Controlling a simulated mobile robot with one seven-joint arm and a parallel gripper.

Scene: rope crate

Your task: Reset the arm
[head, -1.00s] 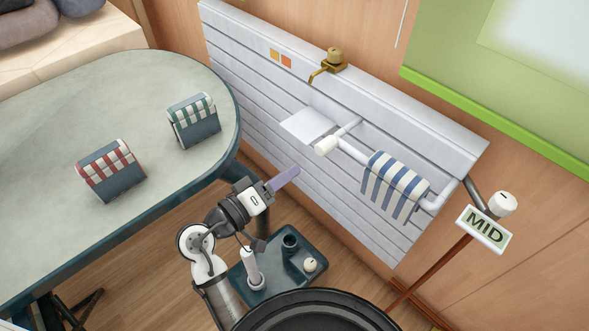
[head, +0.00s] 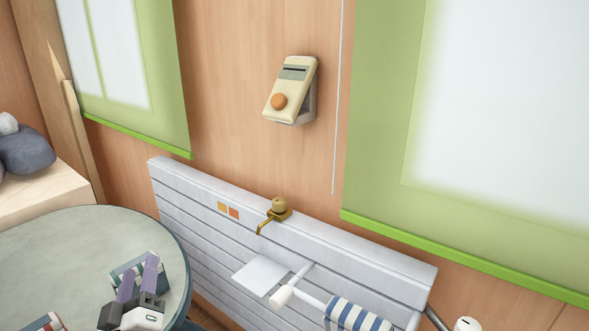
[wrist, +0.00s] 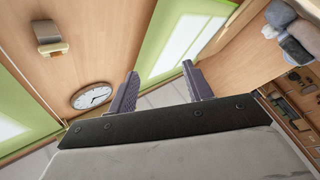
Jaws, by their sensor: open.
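My gripper (head: 139,279) is at the lower left of the head view, in front of the round-ended table (head: 100,235). Its two purple fingers stand apart, point upward and hold nothing. In the wrist view the fingers (wrist: 157,92) are also spread, with only wall and blinds beyond them. A striped teal-and-white box (head: 127,270) on the table is partly hidden behind my gripper. A red-striped box (head: 45,322) is cut off at the bottom edge.
A white slatted panel (head: 330,250) on the wall carries a brass tap (head: 272,214), a small shelf (head: 259,277) and a rail with a blue-striped towel (head: 355,317). A cream wall device (head: 290,90) hangs above. The wrist view shows a clock (wrist: 92,95).

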